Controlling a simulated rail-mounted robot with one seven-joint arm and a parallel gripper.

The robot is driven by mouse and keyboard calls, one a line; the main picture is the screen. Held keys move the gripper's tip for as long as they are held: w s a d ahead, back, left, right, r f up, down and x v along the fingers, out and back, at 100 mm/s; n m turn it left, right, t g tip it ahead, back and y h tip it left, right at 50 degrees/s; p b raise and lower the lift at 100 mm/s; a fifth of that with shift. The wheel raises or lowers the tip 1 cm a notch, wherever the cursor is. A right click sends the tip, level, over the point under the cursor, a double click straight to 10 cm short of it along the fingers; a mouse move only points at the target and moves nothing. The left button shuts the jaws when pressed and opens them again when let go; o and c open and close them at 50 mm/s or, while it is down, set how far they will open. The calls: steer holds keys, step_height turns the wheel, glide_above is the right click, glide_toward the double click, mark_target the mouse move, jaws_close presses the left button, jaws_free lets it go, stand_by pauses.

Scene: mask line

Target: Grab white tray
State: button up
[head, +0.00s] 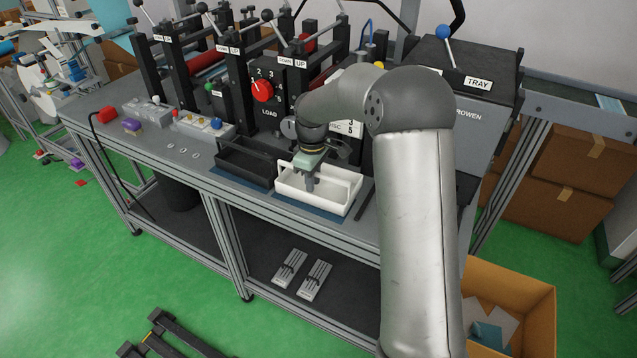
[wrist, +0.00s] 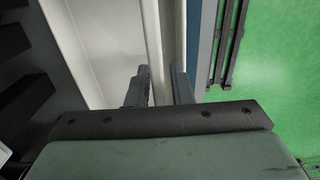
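The white tray (head: 341,207) is an open box on the front part of the bench. Its pale floor and wall rim (wrist: 153,35) fill the upper middle of the wrist view. My gripper (head: 311,184) points down at the tray's front side. In the wrist view my gripper (wrist: 160,76) has its two dark fingers apart, with the tray's front wall running between them. The left finger is on the inner side and the right finger on the outer side. I see a gap between them; contact with the wall cannot be made out.
A black tray (head: 243,165) stands just left of the white one. Machine rollers and a red-knobbed LOAD panel (head: 264,91) rise behind.

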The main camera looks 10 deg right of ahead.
jaws_close()
